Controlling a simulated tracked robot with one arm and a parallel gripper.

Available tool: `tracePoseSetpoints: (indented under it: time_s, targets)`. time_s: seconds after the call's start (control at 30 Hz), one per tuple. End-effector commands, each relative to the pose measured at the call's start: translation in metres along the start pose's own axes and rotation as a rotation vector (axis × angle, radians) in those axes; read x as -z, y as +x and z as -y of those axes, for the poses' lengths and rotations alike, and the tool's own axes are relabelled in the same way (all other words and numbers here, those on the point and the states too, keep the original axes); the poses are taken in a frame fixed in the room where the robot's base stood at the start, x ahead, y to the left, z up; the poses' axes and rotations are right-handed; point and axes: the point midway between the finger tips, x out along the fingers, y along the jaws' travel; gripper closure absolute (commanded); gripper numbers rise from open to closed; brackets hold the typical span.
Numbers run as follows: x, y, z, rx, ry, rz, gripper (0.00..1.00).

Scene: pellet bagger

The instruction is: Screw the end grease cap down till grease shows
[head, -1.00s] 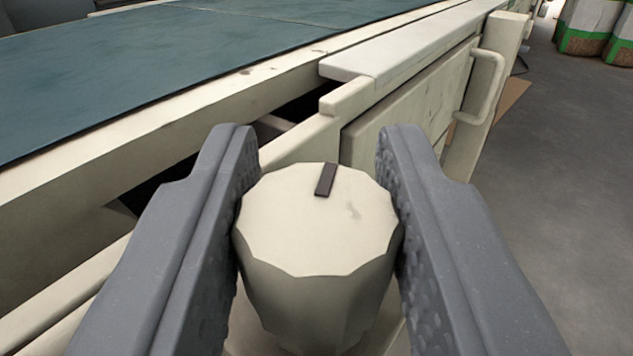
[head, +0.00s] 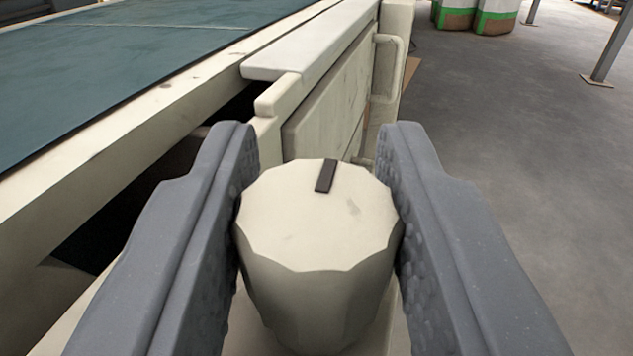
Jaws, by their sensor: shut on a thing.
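The end grease cap (head: 310,225) is a cream, many-sided cap with a dark mark near the far edge of its top. My gripper (head: 317,190) is shut on it, with one grey, bumpy finger pressed to its left side and one to its right. The cap stands upright between the fingers. Its lower end and seat are mostly hidden beneath it, and no grease is visible.
The conveyor's blue-green belt (head: 110,75) and cream side rail (head: 150,120) run along the left. A cream guard with a handle (head: 391,65) lies beyond the cap.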

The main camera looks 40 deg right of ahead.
Motion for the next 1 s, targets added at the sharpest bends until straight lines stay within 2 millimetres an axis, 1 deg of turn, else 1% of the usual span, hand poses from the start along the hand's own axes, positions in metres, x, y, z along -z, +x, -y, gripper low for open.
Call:
tracePoseSetpoints:
  time_s: [0.03, 0.37, 0.4, 0.47, 0.5, 0.83, 0.93, 1.0]
  targets:
    - [0.004, -0.002, 0.004, 0.009, 0.007, -0.001, 0.93]
    - [0.004, -0.002, 0.005, 0.009, 0.007, -0.003, 0.93]
    - [0.004, -0.002, 0.005, 0.009, 0.007, -0.003, 0.67]
    - [0.004, -0.002, 0.004, 0.008, 0.007, -0.003, 0.5]
    - [0.004, -0.002, 0.004, 0.007, 0.006, -0.002, 0.48]
    - [0.002, -0.003, 0.002, 0.002, 0.003, -0.002, 0.48]
    - [0.003, -0.01, 0.002, 0.001, 0.002, -0.003, 0.48]
    - [0.003, -0.02, 0.002, 0.002, 0.001, -0.003, 0.48]
